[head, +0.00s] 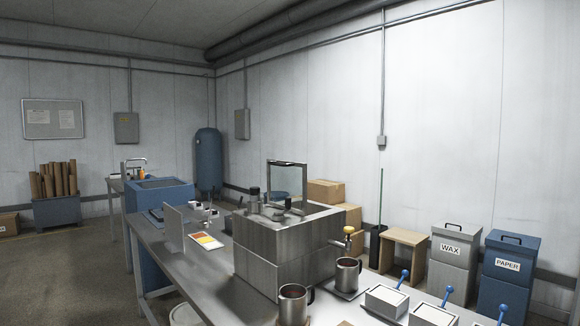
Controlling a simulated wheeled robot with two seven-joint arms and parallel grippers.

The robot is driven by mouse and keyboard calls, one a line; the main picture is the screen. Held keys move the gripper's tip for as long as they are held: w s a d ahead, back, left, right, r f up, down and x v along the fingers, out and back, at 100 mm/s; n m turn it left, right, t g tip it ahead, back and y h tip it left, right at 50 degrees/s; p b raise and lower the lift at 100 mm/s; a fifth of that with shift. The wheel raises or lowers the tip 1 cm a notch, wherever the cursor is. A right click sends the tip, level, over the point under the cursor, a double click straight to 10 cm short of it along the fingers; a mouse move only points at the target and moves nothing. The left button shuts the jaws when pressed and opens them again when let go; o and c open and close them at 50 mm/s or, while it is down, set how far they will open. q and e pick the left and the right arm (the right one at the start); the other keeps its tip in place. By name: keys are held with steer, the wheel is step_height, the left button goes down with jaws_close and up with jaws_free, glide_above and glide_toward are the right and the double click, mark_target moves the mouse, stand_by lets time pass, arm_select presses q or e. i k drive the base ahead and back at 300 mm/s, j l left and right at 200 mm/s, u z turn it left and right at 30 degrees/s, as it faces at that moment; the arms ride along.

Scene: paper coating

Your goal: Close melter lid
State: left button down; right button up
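The melter (285,250) is a grey steel box on the metal table, in the middle of the head view. A framed, see-through panel, which looks like its lid (287,183), stands upright above the top of the box, so the lid is open. Small dark fittings (253,200) sit on the top near the panel. A tap with a yellow knob (348,231) is at the right side of the box. The inside of the melter cannot be made out. Neither of my grippers shows in this view.
Steel mugs (292,306) and (347,275) stand in front of and right of the melter. Small boxes with blue handles (387,299) line the right front. A colour card (206,241) lies left on the table (190,283). Wax (452,255) and paper (505,270) bins stand behind.

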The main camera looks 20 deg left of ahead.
mark_target(281, 187)
steer(key=i+j+z, duration=0.25)
steer(key=j+z, duration=0.25)
steer(key=j, duration=0.6)
steer(key=j+z, duration=0.45)
steer(key=j, duration=0.65)
